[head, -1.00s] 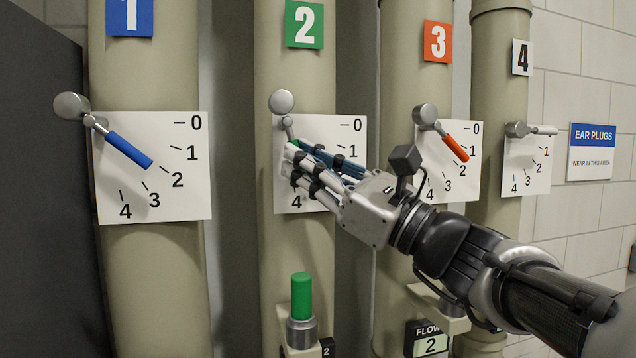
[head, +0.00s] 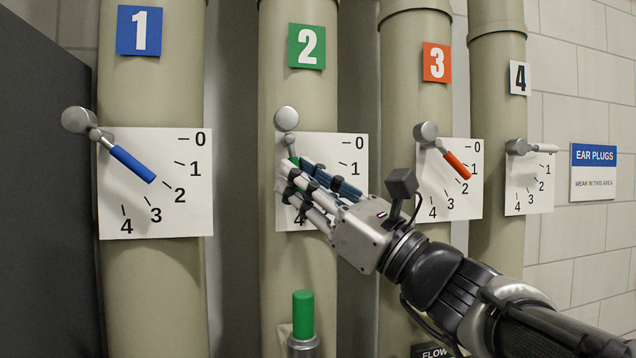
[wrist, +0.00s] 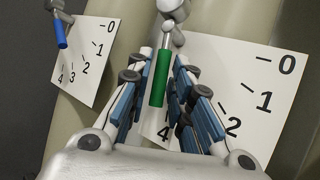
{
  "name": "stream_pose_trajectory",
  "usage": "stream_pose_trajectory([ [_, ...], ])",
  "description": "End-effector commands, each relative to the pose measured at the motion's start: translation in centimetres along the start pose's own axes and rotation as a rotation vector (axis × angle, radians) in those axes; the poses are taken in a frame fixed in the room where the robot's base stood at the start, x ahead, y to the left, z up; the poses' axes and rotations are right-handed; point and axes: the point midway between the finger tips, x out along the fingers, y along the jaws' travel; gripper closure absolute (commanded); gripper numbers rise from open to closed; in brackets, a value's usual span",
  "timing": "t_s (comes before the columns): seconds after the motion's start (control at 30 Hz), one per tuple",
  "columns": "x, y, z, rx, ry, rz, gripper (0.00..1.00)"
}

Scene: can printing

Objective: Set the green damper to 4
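The green damper handle (wrist: 160,78) hangs almost straight down from its grey pivot, its tip toward the 4 on the white dial plate (head: 350,200). In the head view my fingers hide most of the handle, leaving a bit of green (head: 293,160) by the pivot. My gripper (head: 290,172) reaches in from the right, over the lower part of the plate. In the wrist view my gripper (wrist: 163,62) has a finger on each side of the handle, with gaps visible, so it looks open around it. The 4 mark is partly hidden by the fingers.
The orange handle (head: 457,165) and the white handle (head: 541,148) are on pipes to the right. A green cylinder (head: 302,313) on a grey holder stands below the dial. An ear plugs sign (head: 593,172) hangs at right.

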Motion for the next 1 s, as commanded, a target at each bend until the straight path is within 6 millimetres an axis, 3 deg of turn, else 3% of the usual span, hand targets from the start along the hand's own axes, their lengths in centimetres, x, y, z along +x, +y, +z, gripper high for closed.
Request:
stream_pose_trajectory([
  [0.37, -1.1, -0.1, 0.0, -0.002, 0.001, -0.001, 0.79],
  [0.8, -9.7, -0.1, 0.0, -0.003, 0.001, -0.005, 0.79],
  [1.0, -11.7, 0.0, 0.0, -0.002, 0.000, -0.001, 0.79],
])
